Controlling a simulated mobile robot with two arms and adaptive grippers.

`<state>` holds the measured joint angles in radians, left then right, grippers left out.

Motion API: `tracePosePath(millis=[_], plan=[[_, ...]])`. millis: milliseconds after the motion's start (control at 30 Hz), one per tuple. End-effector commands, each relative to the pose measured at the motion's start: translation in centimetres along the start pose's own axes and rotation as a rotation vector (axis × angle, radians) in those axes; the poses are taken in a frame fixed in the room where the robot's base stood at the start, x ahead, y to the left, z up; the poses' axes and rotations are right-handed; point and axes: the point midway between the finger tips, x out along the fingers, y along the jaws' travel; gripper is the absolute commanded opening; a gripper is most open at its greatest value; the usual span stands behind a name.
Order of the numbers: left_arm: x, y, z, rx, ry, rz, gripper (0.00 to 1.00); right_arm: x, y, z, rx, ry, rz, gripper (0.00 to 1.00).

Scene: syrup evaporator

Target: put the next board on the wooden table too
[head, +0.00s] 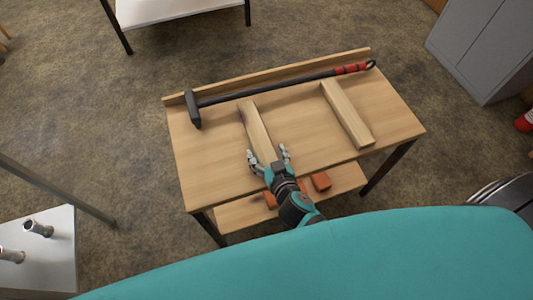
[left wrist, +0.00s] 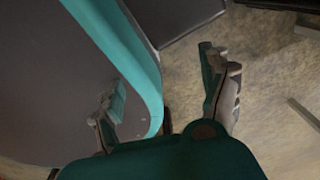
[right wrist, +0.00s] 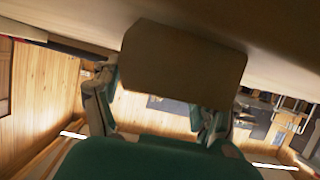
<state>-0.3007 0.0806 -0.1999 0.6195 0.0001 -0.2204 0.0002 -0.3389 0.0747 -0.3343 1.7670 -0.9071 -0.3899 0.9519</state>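The wooden table (head: 300,131) stands in the middle of the head view. One board (head: 256,125) lies on its left part, running from near the hammer toward the front edge. A second board (head: 347,113) lies on the right part. My right gripper (head: 267,151) is at the front edge with its fingers spread on both sides of the left board's near end. In the right wrist view, a board end (right wrist: 182,65) fills the space ahead and partly hides one finger. My left gripper (left wrist: 163,75) is open and empty, away from the table, in the left wrist view.
A black hammer (head: 193,108) with a red grip lies along the table's back ledge (head: 270,74). Orange blocks (head: 320,181) sit on the lower shelf (head: 235,213). A grey cabinet (head: 485,45) stands right, a white table with metal fittings (head: 40,228) left.

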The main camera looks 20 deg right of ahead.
Motion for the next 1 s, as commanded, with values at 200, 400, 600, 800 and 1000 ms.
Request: tracePosePath(millis=[200, 400, 600, 800, 1000], plan=[[0.0, 0.0, 0.0, 0.0, 0.0, 0.0, 0.79, 0.0, -0.1, 0.0, -0.002, 0.0, 0.0, 0.77], [-0.5, 0.0, -0.1, 0.001, 0.001, 0.0, 0.79, -1.2, -0.2, -0.2, 0.0, -0.003, 0.0, 0.77], [-1.1, 0.0, -0.1, 0.001, 0.001, 0.0, 0.79, -5.3, -0.2, -0.2, 0.002, -0.004, 0.001, 0.77], [-1.1, 0.0, -0.2, 0.001, 0.001, 0.0, 0.79, -9.3, -0.1, -0.2, 0.001, -0.003, 0.002, 0.77], [-0.9, 0.0, -0.3, 0.001, 0.003, 0.001, 0.79, -11.6, -0.1, -0.2, -0.001, -0.001, 0.001, 0.77]])
